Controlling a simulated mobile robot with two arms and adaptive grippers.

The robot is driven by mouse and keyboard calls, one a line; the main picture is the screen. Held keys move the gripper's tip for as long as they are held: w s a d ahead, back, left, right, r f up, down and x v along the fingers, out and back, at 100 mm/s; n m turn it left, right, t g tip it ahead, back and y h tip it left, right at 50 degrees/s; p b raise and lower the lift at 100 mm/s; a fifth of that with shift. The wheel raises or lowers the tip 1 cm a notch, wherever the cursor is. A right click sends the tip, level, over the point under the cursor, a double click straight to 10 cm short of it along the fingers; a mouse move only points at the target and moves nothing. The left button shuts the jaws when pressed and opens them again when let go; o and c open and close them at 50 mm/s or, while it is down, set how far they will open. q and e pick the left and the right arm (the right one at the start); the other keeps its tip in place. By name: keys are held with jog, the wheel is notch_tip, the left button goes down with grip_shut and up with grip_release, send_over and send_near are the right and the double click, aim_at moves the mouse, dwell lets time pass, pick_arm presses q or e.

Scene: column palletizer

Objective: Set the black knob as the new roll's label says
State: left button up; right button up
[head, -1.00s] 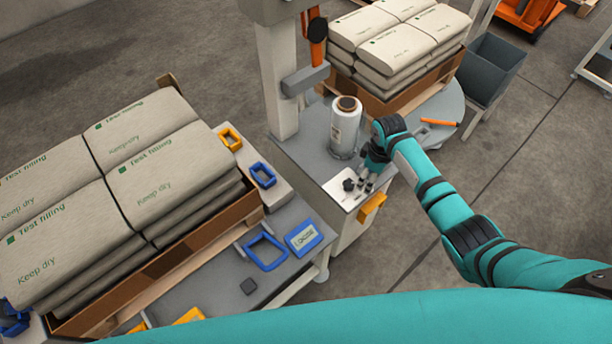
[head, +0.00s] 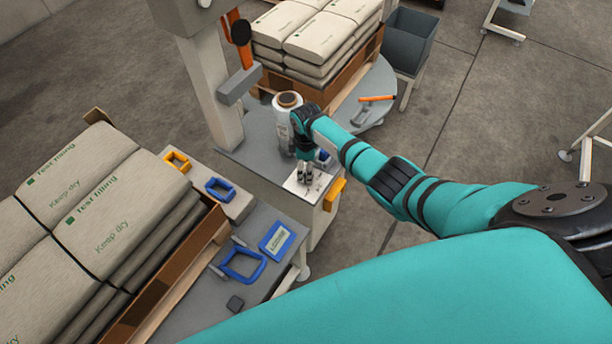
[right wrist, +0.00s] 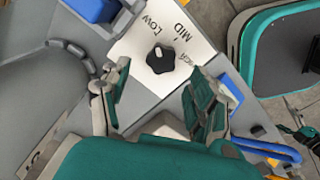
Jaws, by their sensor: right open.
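The black knob (right wrist: 160,59) sits on a white plate (right wrist: 137,50) lettered LOW, MID and a third, partly hidden word. A pale mark shows on the knob, pointing roughly up the picture. My right gripper (right wrist: 160,82) is open, its fingers on either side below the knob, not closed on it. In the head view the right gripper (head: 305,178) hangs over the plate and hides most of the knob. The wrapped film roll (head: 283,128) stands upright on the grey machine top, partly behind my right arm; its label is unreadable here.
Stacked sacks (head: 118,205) stand at left, more sacks (head: 305,38) behind the roll. A grey column (head: 208,90) rises beside the roll. A yellow-orange handle (head: 334,194) juts out by the plate. Blue frames (head: 243,265) lie on the front table.

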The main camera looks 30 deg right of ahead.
notch_tip(320, 180, down, 4)
jog(key=shift+f+b, duration=0.1)
jog(key=shift+b, duration=0.45)
jog(key=shift+c, duration=0.4)
jog(key=shift+c, duration=1.2)
jog(key=c, duration=0.8)
jog(key=shift+c, duration=0.2)
